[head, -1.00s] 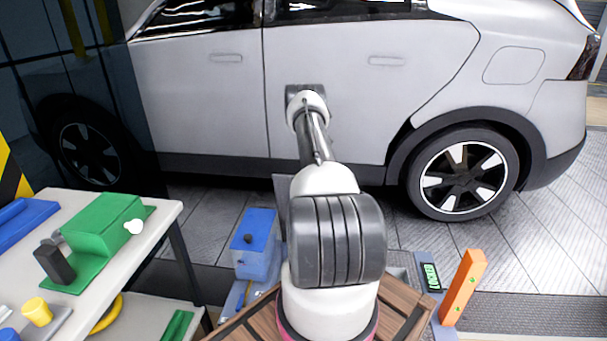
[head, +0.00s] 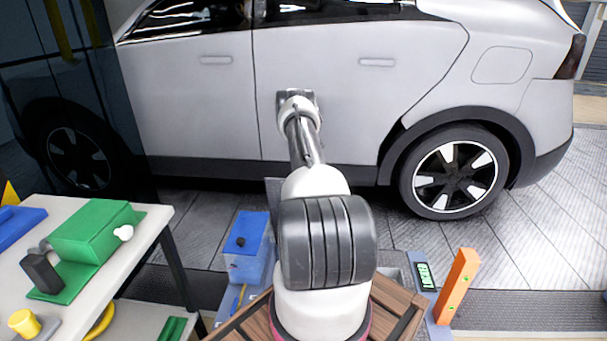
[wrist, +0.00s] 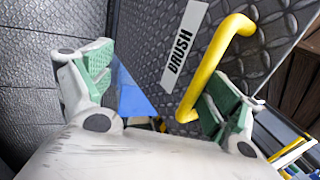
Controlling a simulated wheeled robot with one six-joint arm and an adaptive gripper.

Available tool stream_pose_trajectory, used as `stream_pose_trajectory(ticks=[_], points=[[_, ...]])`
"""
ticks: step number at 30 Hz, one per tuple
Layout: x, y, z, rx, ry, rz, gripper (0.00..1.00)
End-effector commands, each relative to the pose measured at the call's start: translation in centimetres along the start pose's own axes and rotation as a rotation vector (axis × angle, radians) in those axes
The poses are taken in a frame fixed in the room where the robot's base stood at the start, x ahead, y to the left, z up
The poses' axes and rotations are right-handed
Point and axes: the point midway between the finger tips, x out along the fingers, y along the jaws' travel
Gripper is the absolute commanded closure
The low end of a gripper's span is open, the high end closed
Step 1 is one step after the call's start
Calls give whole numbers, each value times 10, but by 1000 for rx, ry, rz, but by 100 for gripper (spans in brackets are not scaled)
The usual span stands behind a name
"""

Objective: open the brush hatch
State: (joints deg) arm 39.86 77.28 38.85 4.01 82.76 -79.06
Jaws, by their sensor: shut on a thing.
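A dark grey diamond-plate hatch panel (wrist: 225,60) with a white label reading "BRUSH" (wrist: 184,45) fills the upper right of the wrist view. A bent yellow bar handle (wrist: 215,65) is fixed on it. My gripper (wrist: 160,100) shows as two green-padded fingers, one at the left and one at the right. The right finger lies against the lower part of the handle, and my gripper is shut on the handle. The left finger's contact is not clear. In the head view my arm hides the gripper and the handle.
A blue-lidded container (head: 248,240) stands left of my arm. A bench (head: 150,225) with a green device (head: 95,232) is further left. A small green display (head: 425,275) and an orange post (head: 458,286) stand right. A silver car (head: 330,90) is beyond.

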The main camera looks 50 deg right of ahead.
Motion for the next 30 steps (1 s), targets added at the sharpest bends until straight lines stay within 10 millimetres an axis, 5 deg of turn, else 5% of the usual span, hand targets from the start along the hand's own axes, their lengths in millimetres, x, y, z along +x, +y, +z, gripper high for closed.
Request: stream_pose_trajectory(ticks=[5, 10, 18, 28, 30], points=[[-2, 1, 0, 0, 0, 0, 32], [-31, 1, 0, 0, 1, 4, 65], [-68, 0, 0, 0, 1, 2, 65], [-76, -1, 0, 0, 0, 1, 65], [-76, -1, 0, 0, 0, 1, 74]])
